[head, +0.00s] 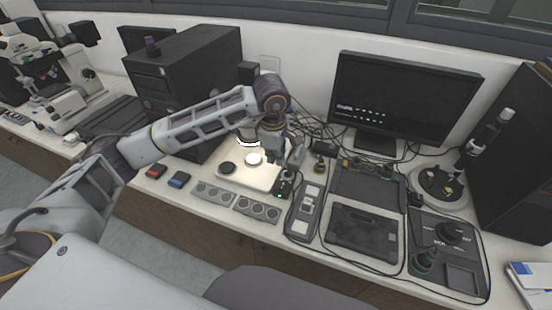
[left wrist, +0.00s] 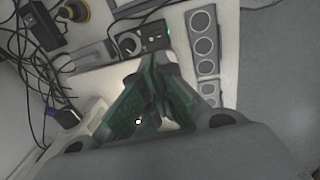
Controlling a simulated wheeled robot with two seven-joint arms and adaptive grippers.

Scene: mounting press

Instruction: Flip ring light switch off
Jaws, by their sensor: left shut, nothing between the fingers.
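The ring light (head: 248,143) glows white above a bright plate beside my left gripper. A small black control box (head: 282,190) with a lit green lamp sits on the bench at the plate's right front corner. The box also shows in the left wrist view (left wrist: 154,34), with a knob and a green lamp; I cannot tell the switch's position. My left gripper (head: 291,172) is shut and empty, just above and behind the box. In the left wrist view its green-padded fingers (left wrist: 155,58) converge close to the box's edge; contact cannot be told. My right gripper is out of view.
Grey trays with round wells (head: 257,208) lie in front of the plate. A long grey device (head: 304,211) stands right of the box, then a black case (head: 362,232). Loose cables (head: 318,133) and a monitor (head: 405,95) are behind.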

